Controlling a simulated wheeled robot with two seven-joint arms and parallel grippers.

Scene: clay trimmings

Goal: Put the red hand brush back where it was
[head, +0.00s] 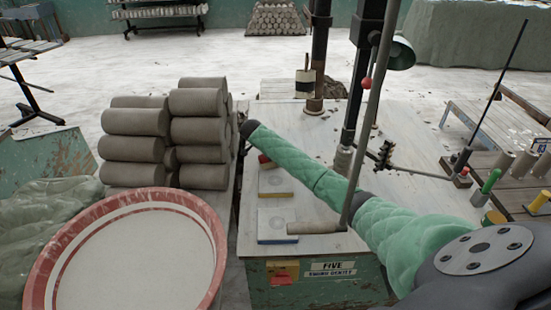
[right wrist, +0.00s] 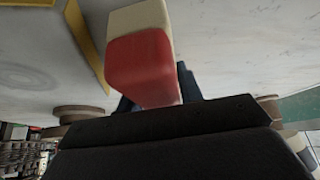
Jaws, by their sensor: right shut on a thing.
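The red hand brush (right wrist: 138,68) fills the top middle of the right wrist view as a red block with a cream part beyond it. My right gripper (right wrist: 152,103) is shut on it. In the head view my right arm reaches across the table from the right, and the dark gripper end (head: 250,129) is at the table's left side. A small red and tan piece of the brush (head: 264,159) shows just below the arm. The arm hides the rest, and I cannot tell if it touches the table. My left gripper is not in view.
Two pale square plates lie on the table, one with a yellow edge (head: 275,181) and one with a blue edge (head: 277,222). Stacked clay cylinders (head: 135,149) stand left of the gripper. A red-rimmed basin (head: 211,225) is at front left. Metal posts (head: 318,60) rise behind the arm.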

